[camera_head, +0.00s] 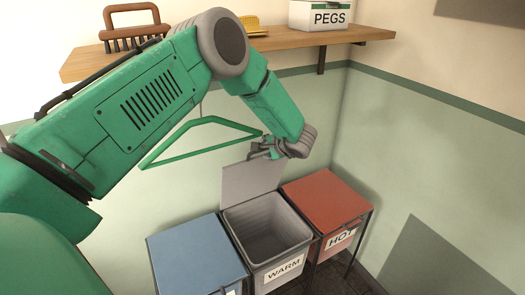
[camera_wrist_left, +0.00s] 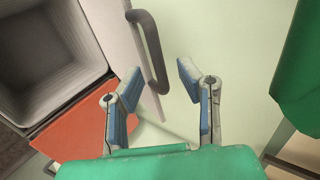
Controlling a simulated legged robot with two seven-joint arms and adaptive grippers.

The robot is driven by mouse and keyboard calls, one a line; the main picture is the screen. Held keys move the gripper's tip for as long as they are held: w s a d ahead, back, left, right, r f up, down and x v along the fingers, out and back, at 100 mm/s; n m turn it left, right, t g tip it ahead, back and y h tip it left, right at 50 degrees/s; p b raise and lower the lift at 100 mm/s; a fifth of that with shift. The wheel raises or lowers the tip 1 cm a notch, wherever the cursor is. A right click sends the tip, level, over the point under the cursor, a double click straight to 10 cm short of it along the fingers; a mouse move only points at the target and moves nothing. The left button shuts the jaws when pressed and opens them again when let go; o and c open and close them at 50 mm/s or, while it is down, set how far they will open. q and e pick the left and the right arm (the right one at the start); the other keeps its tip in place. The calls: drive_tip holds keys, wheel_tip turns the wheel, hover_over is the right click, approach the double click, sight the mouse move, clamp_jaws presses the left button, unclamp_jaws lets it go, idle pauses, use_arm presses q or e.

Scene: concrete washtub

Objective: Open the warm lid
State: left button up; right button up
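The warm bin (camera_head: 270,238) is grey with a "WARM" label and stands between a blue and a red bin. Its grey lid (camera_head: 250,184) stands raised at the back, and the inside of the bin shows empty. In the left wrist view the lid (camera_wrist_left: 112,38) is seen edge-on with a dark bar handle (camera_wrist_left: 150,45). My left gripper (camera_head: 262,150) is at the top of the raised lid. In the left wrist view its fingers (camera_wrist_left: 157,72) are apart, with the lower end of the handle showing between them; contact is not clear. My right gripper is not in view.
The red bin labelled "HOT" (camera_head: 328,198) has its lid down, as does the blue bin (camera_head: 197,252). A green hanger (camera_head: 205,152) hangs below the wooden shelf (camera_head: 290,40). The shelf holds a brush (camera_head: 131,28) and a "PEGS" box (camera_head: 320,16).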

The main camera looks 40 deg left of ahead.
use_arm(q)
drive_tip(key=v, duration=0.8)
drive_tip(key=shift+s, duration=0.15)
drive_tip(key=shift+r, duration=0.1)
drive_tip(key=c, duration=0.5)
drive_tip(key=s+a+f+m+t+y+b, duration=0.2)
drive_tip(key=s+f+t, duration=0.1)
drive_tip(key=s+a+f+m+t+y+b, duration=0.1)
drive_tip(key=s+f+t+y+b, duration=0.1)
drive_tip(key=shift+a+f+m, duration=0.15)
drive_tip(key=shift+m, duration=0.15)
clamp_jaws()
drive_tip(key=s+d+f+m+t+h+b, duration=0.35)
drive_tip(key=m+t+h, duration=0.25)
drive_tip(key=t, duration=0.2)
drive_tip(key=a+p+x, duration=0.1)
drive_tip(key=x, duration=1.1)
drive_tip(key=shift+s+a+r+t+h, duration=0.15)
drive_tip(key=shift+s+r+t+h, duration=0.15)
drive_tip(key=shift+h, duration=0.1)
